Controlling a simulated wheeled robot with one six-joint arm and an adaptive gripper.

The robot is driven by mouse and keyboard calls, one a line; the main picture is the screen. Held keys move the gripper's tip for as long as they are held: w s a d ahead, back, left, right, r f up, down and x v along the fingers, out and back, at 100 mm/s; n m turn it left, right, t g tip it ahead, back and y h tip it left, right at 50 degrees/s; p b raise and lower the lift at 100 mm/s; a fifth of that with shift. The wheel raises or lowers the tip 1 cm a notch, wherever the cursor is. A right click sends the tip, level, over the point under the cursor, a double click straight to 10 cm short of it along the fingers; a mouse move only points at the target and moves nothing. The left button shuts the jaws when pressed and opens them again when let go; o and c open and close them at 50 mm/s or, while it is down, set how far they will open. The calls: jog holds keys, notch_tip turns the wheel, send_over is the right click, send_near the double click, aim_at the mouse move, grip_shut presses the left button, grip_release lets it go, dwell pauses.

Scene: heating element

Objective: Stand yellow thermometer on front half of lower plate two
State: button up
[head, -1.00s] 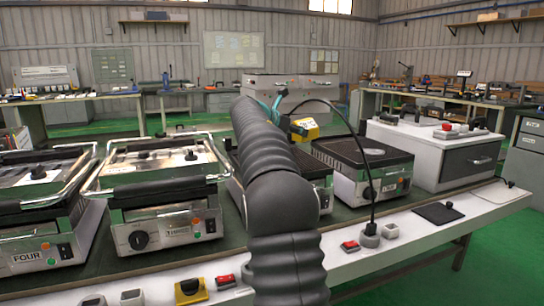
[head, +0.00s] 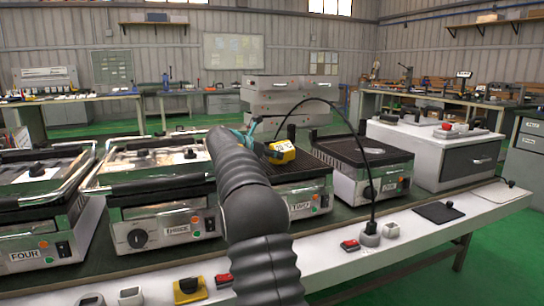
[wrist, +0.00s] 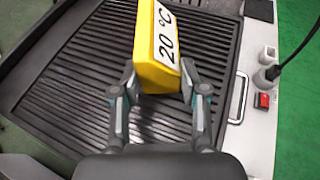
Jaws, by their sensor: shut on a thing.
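In the head view my gripper (head: 262,140) is partly hidden behind my arm. The thermometer is over the dark ribbed lower plate (head: 306,172) of the unit marked TWO. The ribs also fill much of the wrist view (wrist: 75,95). I cannot tell whether the thermometer touches the plate. My arm hides the plate's left part.
Grill three (head: 165,222) with its lid stands left, and grill four (head: 35,245) further left. Plate unit one (head: 372,178) is right, with a black cable (head: 345,115) arching nearby. A yellow-and-black item (head: 188,291) and red switches (head: 350,246) line the front edge.

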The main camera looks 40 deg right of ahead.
jog(key=o, duration=1.2)
jog(key=shift+o, duration=0.2)
jog(key=shift+r, duration=0.1)
jog(key=shift+a+r, duration=0.1)
jog(key=shift+a, duration=0.2)
jog(key=v, duration=1.1)
jog(key=shift+s+a, duration=0.15)
jog(key=shift+a, duration=0.05)
